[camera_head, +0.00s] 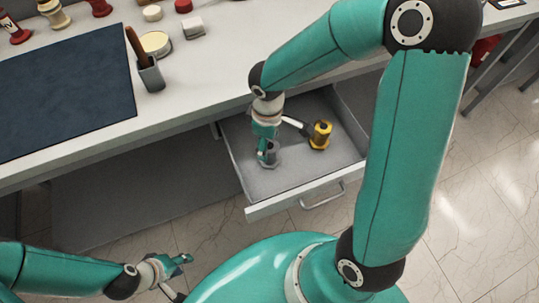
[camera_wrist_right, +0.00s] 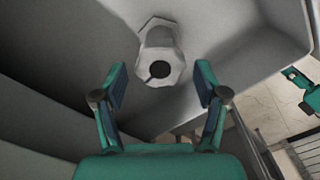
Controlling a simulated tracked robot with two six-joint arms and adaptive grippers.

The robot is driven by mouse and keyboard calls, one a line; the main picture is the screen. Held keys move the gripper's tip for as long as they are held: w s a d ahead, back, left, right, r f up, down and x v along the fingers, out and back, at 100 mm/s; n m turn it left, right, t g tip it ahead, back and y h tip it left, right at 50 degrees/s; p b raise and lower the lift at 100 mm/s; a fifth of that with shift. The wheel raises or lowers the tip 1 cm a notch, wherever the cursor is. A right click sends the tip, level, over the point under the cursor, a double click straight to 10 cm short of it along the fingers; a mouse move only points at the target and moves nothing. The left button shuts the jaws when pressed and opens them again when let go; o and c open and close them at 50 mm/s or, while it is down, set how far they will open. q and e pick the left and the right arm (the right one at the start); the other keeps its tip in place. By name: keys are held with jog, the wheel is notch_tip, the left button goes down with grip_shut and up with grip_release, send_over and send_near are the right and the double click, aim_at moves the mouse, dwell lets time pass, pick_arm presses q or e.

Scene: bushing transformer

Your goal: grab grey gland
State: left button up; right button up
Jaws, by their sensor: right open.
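The grey gland (camera_head: 271,158) stands in the open drawer (camera_head: 297,177), partly hidden by my right gripper (camera_head: 266,143). In the right wrist view the grey gland (camera_wrist_right: 159,37) shows its round dark hole and faceted flange. The fingers of my right gripper (camera_wrist_right: 160,70) are spread apart, one on each side of the flange in that picture, with gaps between. I cannot tell how far the fingertips are above it. My left gripper (camera_head: 180,276) is low at the bottom left, away from the drawer, with its fingers apart and nothing between them.
The bench above (camera_head: 180,115) holds a dark mat (camera_head: 65,95), a grey holder (camera_head: 151,76) and several small items.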

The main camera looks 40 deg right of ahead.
jog(key=shift+s+d+f, duration=0.1)
jog(key=shift+s+f, duration=0.05)
jog(key=shift+f, duration=1.2)
jog(key=shift+s+d+f, duration=0.1)
jog(key=shift+f, duration=1.25)
jog(key=shift+c, duration=0.3)
jog(key=c, duration=1.1)
jog(key=shift+r, duration=0.15)
